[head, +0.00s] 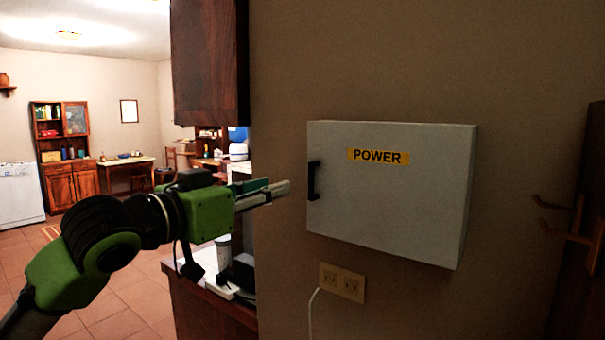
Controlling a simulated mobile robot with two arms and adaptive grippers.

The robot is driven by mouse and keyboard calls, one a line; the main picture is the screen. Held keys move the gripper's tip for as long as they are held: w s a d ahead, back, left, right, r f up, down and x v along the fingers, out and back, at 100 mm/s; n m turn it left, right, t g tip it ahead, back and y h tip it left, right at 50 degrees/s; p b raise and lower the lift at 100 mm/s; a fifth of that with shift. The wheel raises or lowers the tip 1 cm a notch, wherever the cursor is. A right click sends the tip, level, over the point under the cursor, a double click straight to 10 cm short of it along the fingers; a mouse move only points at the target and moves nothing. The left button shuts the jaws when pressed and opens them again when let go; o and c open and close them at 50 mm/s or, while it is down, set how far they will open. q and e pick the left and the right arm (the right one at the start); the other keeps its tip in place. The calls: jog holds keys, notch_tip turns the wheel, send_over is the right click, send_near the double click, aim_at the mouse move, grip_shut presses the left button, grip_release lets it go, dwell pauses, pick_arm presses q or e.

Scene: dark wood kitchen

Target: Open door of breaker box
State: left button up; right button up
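The breaker box (400,208) is a grey-white metal box on the wall, with a yellow label reading POWER on its front door. The door looks closed. A black handle (314,181) is at the door's left edge. My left gripper (288,189) reaches in from the left and points right, its fingertips a little left of the handle and seemingly apart from it. The fingers are seen from the side and lie close together, so their opening is unclear. Nothing shows between them. My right gripper is not in view.
A wall outlet (342,283) with a white cord is below the box. A dark wood cabinet (209,65) hangs above my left arm, and a counter (205,300) with small items is below it. A door with metal handles (580,235) is at the right edge.

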aim_at(310, 176)
pick_arm(q)
jog(key=p+x, duration=0.3)
jog(key=x, duration=0.7)
jog(key=shift+d+r, duration=0.1)
jog(key=shift+r, duration=0.05)
jog(key=shift+w+d, duration=0.35)
jog(key=shift+w, duration=0.2)
grip_shut()
